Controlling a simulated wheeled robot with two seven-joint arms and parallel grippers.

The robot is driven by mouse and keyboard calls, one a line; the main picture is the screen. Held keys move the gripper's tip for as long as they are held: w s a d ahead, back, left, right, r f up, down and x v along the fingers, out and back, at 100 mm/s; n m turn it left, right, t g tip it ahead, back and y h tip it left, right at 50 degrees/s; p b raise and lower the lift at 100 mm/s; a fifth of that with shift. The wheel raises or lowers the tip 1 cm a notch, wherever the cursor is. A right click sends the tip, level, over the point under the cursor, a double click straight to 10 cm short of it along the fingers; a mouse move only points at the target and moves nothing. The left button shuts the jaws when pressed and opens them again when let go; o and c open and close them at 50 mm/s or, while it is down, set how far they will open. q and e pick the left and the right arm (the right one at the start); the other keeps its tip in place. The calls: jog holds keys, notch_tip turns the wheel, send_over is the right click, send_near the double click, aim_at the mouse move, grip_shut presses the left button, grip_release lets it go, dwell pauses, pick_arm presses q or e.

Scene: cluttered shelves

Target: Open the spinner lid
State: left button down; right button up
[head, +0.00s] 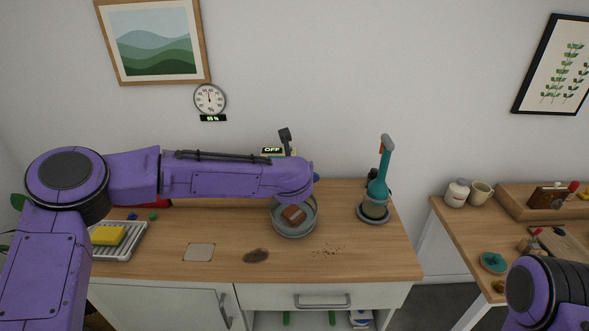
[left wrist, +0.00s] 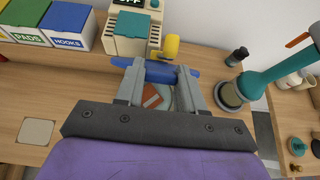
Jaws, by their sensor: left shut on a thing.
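The spinner appears to be a round clear bowl (head: 294,231) with a brown block (head: 293,214) inside, on the wooden counter. It shows partly between my fingers in the left wrist view, with the brown block (left wrist: 152,97). A beige machine (left wrist: 130,30) with a teal panel and an "OFF" display stands behind it. In the head view my purple arm hides these fingers. Whether the bar belongs to a lid is unclear. My right gripper is out of view.
A teal long-necked object (head: 379,187) stands right of the bowl. A yellow sponge (head: 108,235) lies on a rack at left. A dark patch (head: 256,256) and crumbs (head: 328,251) mark the counter front. Labelled boxes (left wrist: 68,25) stand at the back left.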

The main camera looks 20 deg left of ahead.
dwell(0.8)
pick_arm(q)
jog(key=c, duration=0.7)
grip_release()
jog(key=b+v, duration=0.4)
jog(key=v, duration=0.6)
jog(key=shift+s+d+r, duration=0.1)
jog(key=shift+s, duration=0.2)
